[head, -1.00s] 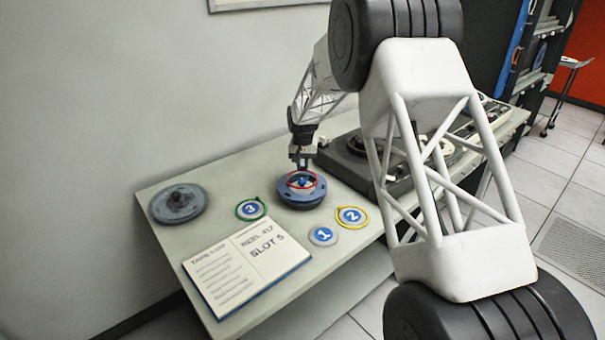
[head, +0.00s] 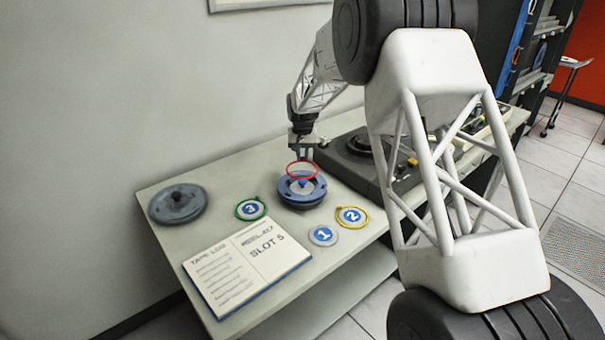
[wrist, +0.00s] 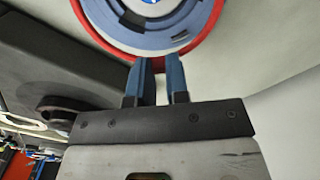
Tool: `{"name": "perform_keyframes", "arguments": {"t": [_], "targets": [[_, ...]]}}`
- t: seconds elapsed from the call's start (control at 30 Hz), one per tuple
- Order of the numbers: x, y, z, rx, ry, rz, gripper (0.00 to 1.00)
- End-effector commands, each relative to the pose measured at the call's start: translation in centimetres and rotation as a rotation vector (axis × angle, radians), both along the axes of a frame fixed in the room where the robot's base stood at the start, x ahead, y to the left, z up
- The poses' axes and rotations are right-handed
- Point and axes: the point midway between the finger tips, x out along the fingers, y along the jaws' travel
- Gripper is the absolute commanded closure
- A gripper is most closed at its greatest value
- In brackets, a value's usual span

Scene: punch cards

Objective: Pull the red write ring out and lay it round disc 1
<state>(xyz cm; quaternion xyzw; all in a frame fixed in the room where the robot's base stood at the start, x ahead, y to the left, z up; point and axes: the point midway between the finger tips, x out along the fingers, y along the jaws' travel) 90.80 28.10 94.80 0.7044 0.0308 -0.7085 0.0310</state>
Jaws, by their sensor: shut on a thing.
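The red write ring (head: 302,163) hangs in the air just above the blue reel (head: 301,198), apart from it in the head view. My gripper (head: 300,155) is shut on the ring's far edge. In the wrist view the red ring (wrist: 205,52) shows at the fingertips of my gripper (wrist: 160,62), with the blue reel (wrist: 150,38) beyond it. Disc 1 (head: 323,236) lies bare on the table, in front of the reel and slightly right. The exact grip point on the ring is partly hidden by the fingers.
Disc 2 (head: 352,216) has a yellow ring round it and disc 3 (head: 251,209) a green one. An open log book (head: 247,265) lies at the front. A grey reel (head: 178,204) is at left, and a dark tape machine (head: 365,172) stands right of the blue reel.

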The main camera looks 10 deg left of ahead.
Motion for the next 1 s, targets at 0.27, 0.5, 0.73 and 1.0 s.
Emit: {"name": "perform_keyframes", "arguments": {"t": [0.27,0.5,0.73,1.0], "targets": [[0.0,0.0,0.4,0.0,0.0,0.0,1.0],[-0.1,0.0,0.4,0.0,0.0,-0.001,1.0],[-1.3,-0.9,0.0,0.0,-0.001,-0.027,1.0],[-6.1,-3.9,-1.3,-0.001,-0.001,-0.123,1.0]]}}
